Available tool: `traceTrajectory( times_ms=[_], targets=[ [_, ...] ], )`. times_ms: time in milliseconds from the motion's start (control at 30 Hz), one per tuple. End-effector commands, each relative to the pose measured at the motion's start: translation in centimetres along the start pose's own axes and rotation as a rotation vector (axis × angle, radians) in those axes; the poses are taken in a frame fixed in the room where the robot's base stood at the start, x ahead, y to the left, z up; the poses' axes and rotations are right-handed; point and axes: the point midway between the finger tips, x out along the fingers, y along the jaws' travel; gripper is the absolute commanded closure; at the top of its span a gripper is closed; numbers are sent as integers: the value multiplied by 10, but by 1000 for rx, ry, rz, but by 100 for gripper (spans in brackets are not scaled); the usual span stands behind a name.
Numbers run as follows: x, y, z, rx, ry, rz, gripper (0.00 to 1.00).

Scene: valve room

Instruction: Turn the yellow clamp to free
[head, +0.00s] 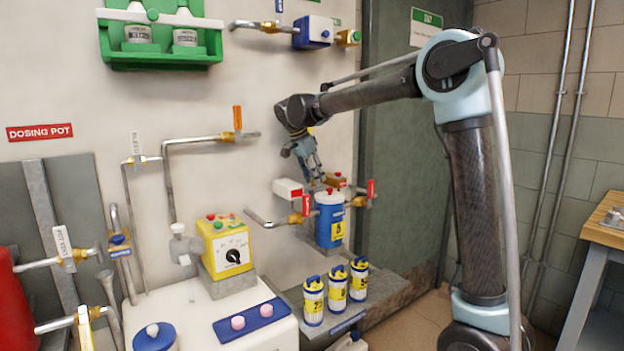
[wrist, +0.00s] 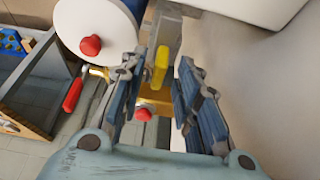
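The yellow clamp (wrist: 160,66) shows in the wrist view as a short yellow bar on a grey mount, beside the white lid of the blue pot. My gripper (wrist: 171,62) is open, with its two blue-grey fingers on either side of the clamp; I see a gap between them, and contact is not clear. In the head view my gripper (head: 318,178) points down just above the blue pot (head: 330,222), near its upper left. There the clamp is hidden or too small to make out.
The pot lid has a red knob (wrist: 90,46). Red-handled brass valves (head: 305,208) flank the pot. A brass fitting with a red knob (wrist: 144,113) lies below the clamp in the wrist view. Several yellow-labelled canisters (head: 336,289) stand below the pot. The wall is close behind.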

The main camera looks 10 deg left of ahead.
Motion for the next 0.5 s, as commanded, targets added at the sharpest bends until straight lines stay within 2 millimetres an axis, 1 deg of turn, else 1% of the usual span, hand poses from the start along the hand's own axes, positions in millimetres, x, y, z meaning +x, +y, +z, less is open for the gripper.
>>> traceTrajectory(
  times_ms=[167, 400, 500],
  targets=[
    [-24, 0, 0, -2, 0, 0, 70],
    [-70, -1, 0, -2, -1, -1, 70],
    [-87, -1, -1, -2, -1, -1, 70]
  ],
)
